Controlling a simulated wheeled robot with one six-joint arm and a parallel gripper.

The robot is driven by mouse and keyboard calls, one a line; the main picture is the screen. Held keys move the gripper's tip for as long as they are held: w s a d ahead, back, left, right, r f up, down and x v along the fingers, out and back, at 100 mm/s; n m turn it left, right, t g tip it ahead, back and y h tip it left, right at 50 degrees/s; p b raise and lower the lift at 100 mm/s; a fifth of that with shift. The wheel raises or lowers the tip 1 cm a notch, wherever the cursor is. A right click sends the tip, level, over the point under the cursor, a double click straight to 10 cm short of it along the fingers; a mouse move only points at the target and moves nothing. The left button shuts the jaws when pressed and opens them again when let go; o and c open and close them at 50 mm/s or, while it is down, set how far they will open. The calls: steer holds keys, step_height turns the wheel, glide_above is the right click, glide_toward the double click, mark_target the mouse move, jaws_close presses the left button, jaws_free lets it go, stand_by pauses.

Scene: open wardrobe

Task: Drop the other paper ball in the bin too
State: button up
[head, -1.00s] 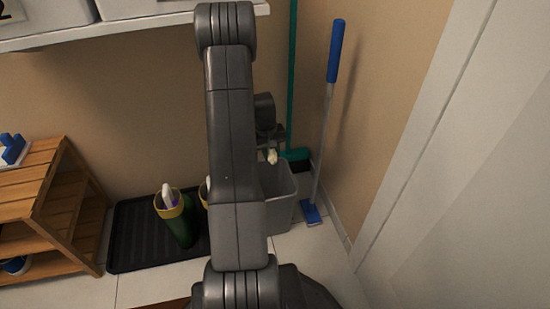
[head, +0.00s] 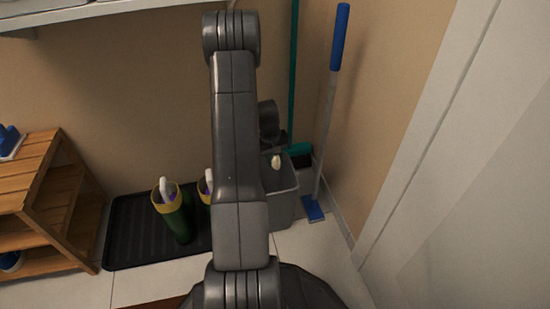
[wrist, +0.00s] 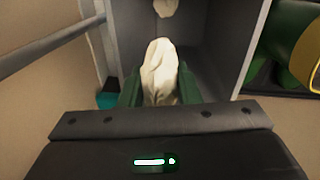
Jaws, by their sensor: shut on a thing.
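My gripper (wrist: 160,90) is shut on a crumpled off-white paper ball (wrist: 160,65), held between its green fingers. In the head view this paper ball (head: 276,161) shows just right of my arm, over the top of the grey bin (head: 284,206). In the wrist view the bin's grey walls (wrist: 236,35) lie around and beyond the held ball. Another pale paper ball (wrist: 165,7) shows inside the bin at the top edge of that view. My arm hides the bin's left part and most of the gripper in the head view.
A teal broom (head: 293,90) and a blue-handled mop (head: 328,120) lean behind and right of the bin. Green boots (head: 178,222) stand on a black tray (head: 128,235) to the left, with a wooden rack (head: 40,185) beyond. A white shelf is above.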

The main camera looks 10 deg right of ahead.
steer(key=o, duration=1)
step_height(320, 180, up, 14)
steer(key=a+p, duration=0.1)
steer(key=p, duration=0.4)
steer(key=shift+s+a, duration=0.15)
steer(key=shift+a, duration=0.2)
steer(key=shift+f, duration=0.15)
steer(key=f+b, duration=0.1)
steer(key=f, duration=0.3)
steer(key=d+f+b, duration=0.1)
steer(key=f+b, duration=0.1)
steer(key=f, duration=0.3)
steer(key=f+b, duration=0.2)
steer(key=f, duration=0.3)
steer(key=shift+d, duration=0.3)
steer(key=r+p, duration=0.2)
steer(key=shift+w+r, duration=0.2)
steer(key=shift+r, duration=0.2)
steer(key=shift+r+p, duration=0.35)
steer(key=shift+r, duration=0.35)
